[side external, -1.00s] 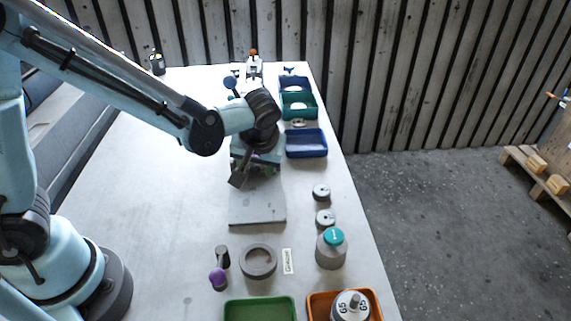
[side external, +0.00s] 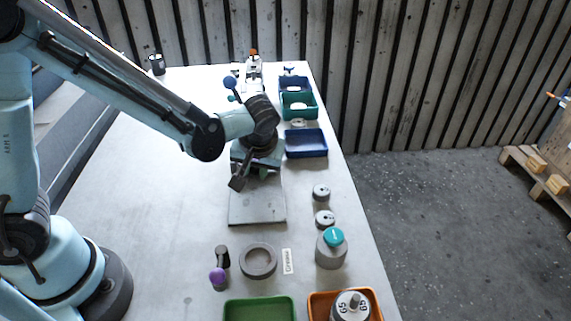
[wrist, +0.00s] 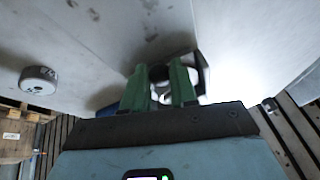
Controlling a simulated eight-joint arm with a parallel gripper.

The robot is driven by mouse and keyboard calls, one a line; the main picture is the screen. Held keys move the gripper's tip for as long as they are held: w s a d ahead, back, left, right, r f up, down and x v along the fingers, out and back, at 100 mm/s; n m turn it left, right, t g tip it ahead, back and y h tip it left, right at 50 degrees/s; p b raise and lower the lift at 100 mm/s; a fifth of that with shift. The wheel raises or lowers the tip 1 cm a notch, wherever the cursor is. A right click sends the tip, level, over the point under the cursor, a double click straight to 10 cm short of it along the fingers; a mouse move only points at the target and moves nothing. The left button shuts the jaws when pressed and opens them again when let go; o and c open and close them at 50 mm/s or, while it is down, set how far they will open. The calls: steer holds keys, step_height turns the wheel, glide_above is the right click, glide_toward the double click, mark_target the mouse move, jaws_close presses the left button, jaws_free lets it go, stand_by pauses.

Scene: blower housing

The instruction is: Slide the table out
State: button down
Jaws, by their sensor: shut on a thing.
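A grey flat plate (side external: 257,210), part of a fixture, lies on the bench in the side view. The fixture's upper parts are behind and under my wrist, so the sliding table is mostly hidden. My gripper is over the plate's far end in the side view, its fingertips hard to make out there. In the wrist view my gripper (wrist: 160,82) has two green fingers closed on a small dark part, which I cannot identify clearly. A bright, metallic-looking piece (wrist: 200,72) is close beside the right finger.
Blue bins (side external: 307,143) and a green bin (side external: 298,105) line the right. Two small grey discs (side external: 321,191), a teal-topped weight (side external: 332,250), a grey ring (side external: 258,262) and a purple-knobbed part (side external: 218,277) stand nearer. Green (side external: 260,311) and orange trays are in front.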

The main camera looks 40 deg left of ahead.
steer(key=s+d, duration=0.9)
steer(key=shift+w, duration=0.1)
steer(key=c, duration=0.9)
jaws_free()
steer(key=v, duration=1.2)
steer(key=shift+a, duration=0.1)
